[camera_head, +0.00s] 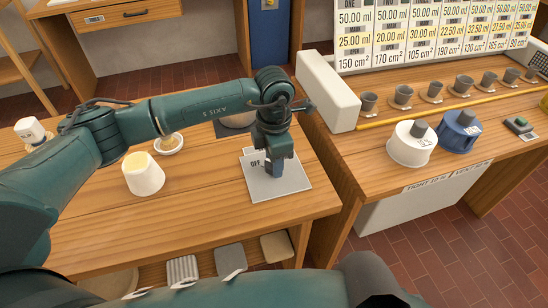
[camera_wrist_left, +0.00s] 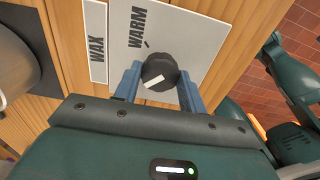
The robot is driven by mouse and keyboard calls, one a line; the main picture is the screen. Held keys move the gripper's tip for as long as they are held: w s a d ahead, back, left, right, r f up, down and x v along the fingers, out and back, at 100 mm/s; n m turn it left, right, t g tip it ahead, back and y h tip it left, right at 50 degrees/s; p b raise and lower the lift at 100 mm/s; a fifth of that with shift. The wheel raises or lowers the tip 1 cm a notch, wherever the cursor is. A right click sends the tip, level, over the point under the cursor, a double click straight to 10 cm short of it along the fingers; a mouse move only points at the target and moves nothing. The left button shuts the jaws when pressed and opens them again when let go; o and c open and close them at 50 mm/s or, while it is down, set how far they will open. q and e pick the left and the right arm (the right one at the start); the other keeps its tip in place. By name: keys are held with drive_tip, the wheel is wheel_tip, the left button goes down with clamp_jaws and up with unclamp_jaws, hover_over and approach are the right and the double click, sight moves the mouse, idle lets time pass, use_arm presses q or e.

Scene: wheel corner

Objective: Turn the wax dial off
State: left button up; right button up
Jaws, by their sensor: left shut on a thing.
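The wax dial (camera_wrist_left: 160,68) is a dark round knob with a white pointer mark on a light grey plate (camera_head: 290,186). In the left wrist view a strip reads WAX and the plate reads WARM, with a small tick near the knob. The white mark sits on the side towards my wrist, away from that tick. In the head view OFF shows at the plate's left part. My left gripper (camera_head: 273,167) points down over the plate, its blue fingers (camera_wrist_left: 159,75) shut on the knob's two sides. In the head view the gripper hides the knob. My right gripper is out of view.
A white pot (camera_head: 143,174) and a small dish (camera_head: 169,144) stand left of the plate. A dark round-topped item (camera_head: 236,118) lies behind it. A gap separates this table from the right bench (camera_head: 375,170), which holds a white box (camera_head: 328,90), small cups and two round containers.

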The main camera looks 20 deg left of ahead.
use_arm(q)
drive_tip(key=o, duration=1)
drive_tip(key=shift+r, duration=0.1)
wheel_tip(320, 180, up, 13)
drive_tip(key=shift+b, duration=0.4)
